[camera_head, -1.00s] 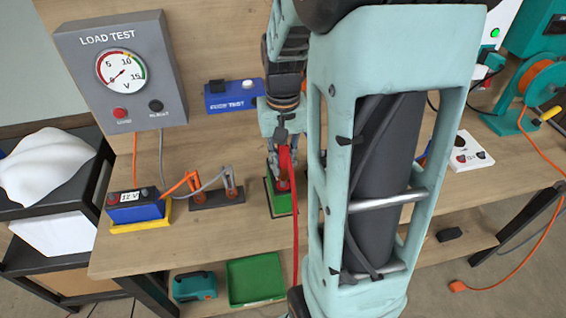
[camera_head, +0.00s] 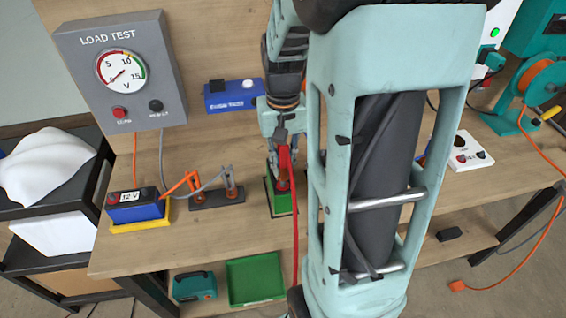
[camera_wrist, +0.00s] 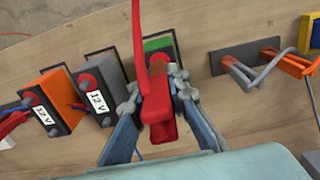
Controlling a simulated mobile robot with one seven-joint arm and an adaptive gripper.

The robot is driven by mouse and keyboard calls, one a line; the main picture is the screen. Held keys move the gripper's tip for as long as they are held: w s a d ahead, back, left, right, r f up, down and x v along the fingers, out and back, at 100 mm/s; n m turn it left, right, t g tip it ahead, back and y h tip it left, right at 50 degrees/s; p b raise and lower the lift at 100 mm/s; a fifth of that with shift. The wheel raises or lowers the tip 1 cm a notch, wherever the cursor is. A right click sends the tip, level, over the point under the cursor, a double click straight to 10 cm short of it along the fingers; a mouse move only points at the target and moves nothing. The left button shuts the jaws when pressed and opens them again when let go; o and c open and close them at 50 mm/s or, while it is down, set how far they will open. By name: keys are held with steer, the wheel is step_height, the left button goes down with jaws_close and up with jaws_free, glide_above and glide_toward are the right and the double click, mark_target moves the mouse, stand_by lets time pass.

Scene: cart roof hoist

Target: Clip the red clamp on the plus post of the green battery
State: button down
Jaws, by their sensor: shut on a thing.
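My gripper (camera_wrist: 156,88) is shut on the red clamp (camera_wrist: 159,105). A red cable rises from the clamp in the wrist view and hangs down in front of the bench in the head view. The clamp's front end is at the top of the green battery (camera_wrist: 158,44), over its post area. The green battery (camera_head: 283,204) stands upright on the bench below my gripper (camera_head: 278,172). The plus post is hidden by the clamp and fingers, so I cannot tell whether the jaws are around it.
A grey battery (camera_wrist: 106,79) and an orange battery (camera_wrist: 56,95) stand close beside the green one. A clamp stand (camera_head: 214,201), a blue battery (camera_head: 137,211) and the load tester (camera_head: 122,72) are on the left. Bare bench lies in front of the stand.

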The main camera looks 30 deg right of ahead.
mark_target(283, 173)
steer(key=shift+f+b, duration=1.25)
steer(key=shift+f, duration=0.35)
steer(key=c, duration=1.8)
jaws_free()
step_height(283, 173, up, 12)
steer(key=shift+r, duration=0.1)
